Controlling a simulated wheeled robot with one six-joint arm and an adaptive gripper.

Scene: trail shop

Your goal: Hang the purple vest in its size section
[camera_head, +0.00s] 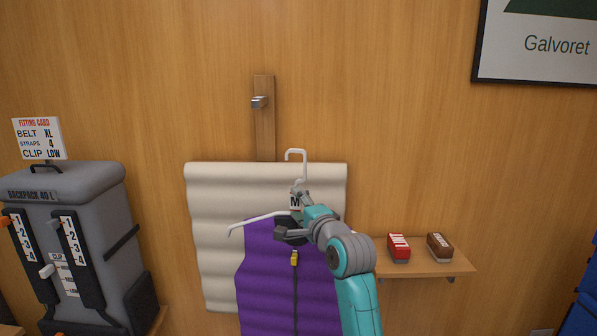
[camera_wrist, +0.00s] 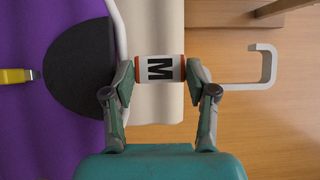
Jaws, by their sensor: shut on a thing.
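The purple vest (camera_head: 265,275) hangs on a white hanger (camera_head: 262,217) with a hooked top, in front of a cream rolled-down panel or mat. My gripper (camera_head: 298,200) is shut on the hanger's neck at a white tag marked M. In the wrist view the tag (camera_wrist: 160,68) sits between the two fingers, the hanger's hook (camera_wrist: 262,68) points right and the purple vest (camera_wrist: 30,130) with a yellow zip pull is at left. A peg (camera_head: 260,101) on a wooden upright stands above the hook, apart from it. No size section label shows.
A grey backpack (camera_head: 75,200) with numbered straps and a fitting card (camera_head: 38,138) stand at left. A framed sign (camera_head: 545,45) hangs upper right.

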